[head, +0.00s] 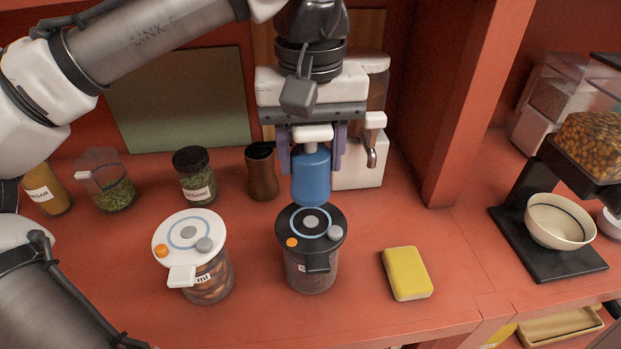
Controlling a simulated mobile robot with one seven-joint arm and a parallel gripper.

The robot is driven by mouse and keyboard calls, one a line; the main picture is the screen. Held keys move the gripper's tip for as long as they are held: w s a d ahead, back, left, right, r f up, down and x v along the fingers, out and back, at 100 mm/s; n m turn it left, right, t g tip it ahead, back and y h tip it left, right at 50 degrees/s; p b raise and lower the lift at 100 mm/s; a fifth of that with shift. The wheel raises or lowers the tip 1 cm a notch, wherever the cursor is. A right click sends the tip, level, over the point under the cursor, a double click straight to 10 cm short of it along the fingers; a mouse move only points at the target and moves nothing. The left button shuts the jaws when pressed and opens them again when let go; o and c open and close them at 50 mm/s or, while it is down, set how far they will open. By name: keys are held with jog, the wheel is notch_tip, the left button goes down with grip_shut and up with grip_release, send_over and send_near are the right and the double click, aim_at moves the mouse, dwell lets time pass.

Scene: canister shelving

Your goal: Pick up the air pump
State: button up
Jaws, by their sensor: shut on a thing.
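The air pump (311,179) is a blue cylinder with a white top, held upright in the middle of the head view. My gripper (313,160) points down and is shut on it, with one purple-grey finger on each side. The pump's lower end overlaps the far rim of the black lid of a canister (311,264). I cannot tell whether it touches the lid or hangs above it. A second canister with a white lid (190,236) stands to the left. Both lids have a blue ring with a grey centre.
Behind stand a vinegar bottle (46,190), a herb container (110,186), a dark-lidded jar (194,182), a brown pitcher (262,175) and a white dispenser (366,155). A yellow sponge (407,273) lies right. A bowl (560,222) sits beyond the red divider (465,110).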

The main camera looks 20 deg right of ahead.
notch_tip(320, 180, up, 13)
jog(key=p, duration=0.3)
jog(key=shift+s+f, duration=0.1)
jog(key=shift+f, duration=0.05)
jog(key=shift+r+p, duration=0.8)
jog(key=shift+p, duration=0.2)
jog(key=shift+f, duration=0.1)
